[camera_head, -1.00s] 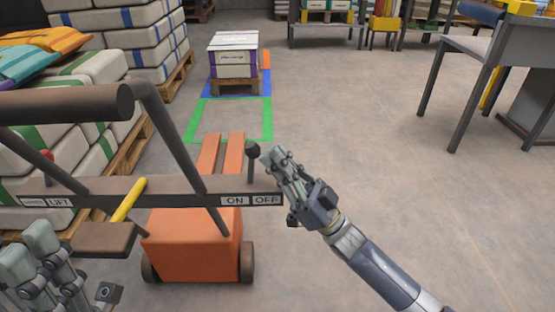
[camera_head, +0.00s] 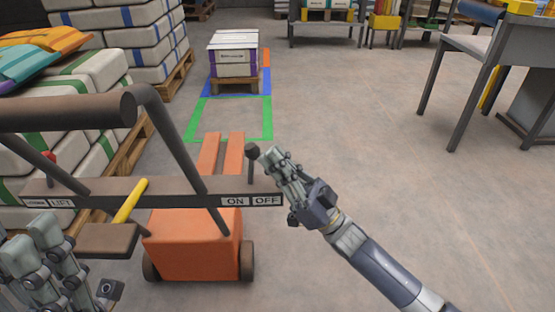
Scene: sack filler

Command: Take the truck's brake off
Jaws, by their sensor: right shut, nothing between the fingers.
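The orange pallet truck (camera_head: 195,245) stands in front of me, with a dark crossbar (camera_head: 165,197) above it. The brake lever (camera_head: 251,166) is a short dark stem with a round black knob, upright on the crossbar's right end. Its stem stands between the ON label (camera_head: 235,201) and the OFF label (camera_head: 266,200). My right gripper (camera_head: 271,156) is shut and empty, its fingertips close against the right side of the knob; I cannot tell whether they touch. My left gripper (camera_head: 30,236) is at the lower left, near the dark plate; its opening is unclear.
A yellow lever (camera_head: 130,201) and a LIFT label (camera_head: 62,203) are on the crossbar's left part. A thick dark handle bar (camera_head: 70,112) crosses at left. Sack stacks (camera_head: 85,95) line the left side. A grey table (camera_head: 480,50) stands at right. The floor between is clear.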

